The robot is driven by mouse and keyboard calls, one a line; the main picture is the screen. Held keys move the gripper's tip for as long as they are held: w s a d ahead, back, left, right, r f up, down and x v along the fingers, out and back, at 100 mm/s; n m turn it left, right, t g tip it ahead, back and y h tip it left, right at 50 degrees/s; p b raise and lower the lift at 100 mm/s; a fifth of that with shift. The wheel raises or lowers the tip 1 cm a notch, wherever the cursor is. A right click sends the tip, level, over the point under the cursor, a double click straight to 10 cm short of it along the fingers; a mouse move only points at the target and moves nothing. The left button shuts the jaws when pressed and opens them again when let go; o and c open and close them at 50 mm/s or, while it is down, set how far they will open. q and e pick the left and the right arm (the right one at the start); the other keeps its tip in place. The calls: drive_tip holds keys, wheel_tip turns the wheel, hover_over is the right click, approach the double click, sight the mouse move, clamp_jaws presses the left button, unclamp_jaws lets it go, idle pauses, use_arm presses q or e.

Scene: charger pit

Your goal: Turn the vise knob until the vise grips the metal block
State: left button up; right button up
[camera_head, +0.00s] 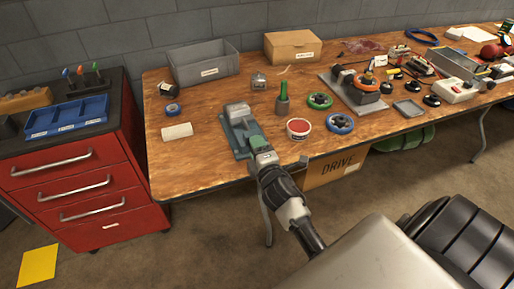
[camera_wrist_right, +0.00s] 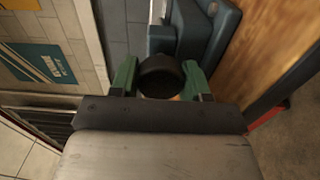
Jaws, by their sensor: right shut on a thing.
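The blue-green vise (camera_head: 238,138) stands at the front edge of the wooden bench, and its body also shows at the top of the right wrist view (camera_wrist_right: 195,35). A pale grey part (camera_head: 238,110) sits at the vise's far end; I cannot tell whether it is the metal block or a jaw. My right gripper (camera_head: 261,150) is at the vise's near end. In the right wrist view its green fingers (camera_wrist_right: 160,82) are shut on the round black knob (camera_wrist_right: 159,73), one on each side. My left gripper is not in view.
A red can (camera_head: 298,128), a blue ring (camera_head: 340,123) and a green-handled tool (camera_head: 283,99) stand right of the vise. A white roll (camera_head: 177,132) lies to its left. A grey bin (camera_head: 203,68) is behind. A red drawer cabinet (camera_head: 75,180) stands left of the bench.

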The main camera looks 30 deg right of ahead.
drive_tip(key=m, duration=0.3)
drive_tip(key=shift+p, duration=0.35)
drive_tip(key=m+p, duration=0.1)
drive_tip(key=m, duration=0.2)
drive_tip(key=shift+r+m, duration=0.1)
drive_tip(key=shift+m, duration=0.2)
drive_tip(key=m+p, duration=0.2)
drive_tip(key=m, duration=0.2)
drive_tip(key=shift+d+m+p, duration=0.1)
drive_tip(key=shift+m+p, duration=0.65)
drive_tip(key=shift+m, duration=1.05)
drive_tip(key=o, duration=0.9)
drive_tip(key=shift+s, duration=0.1)
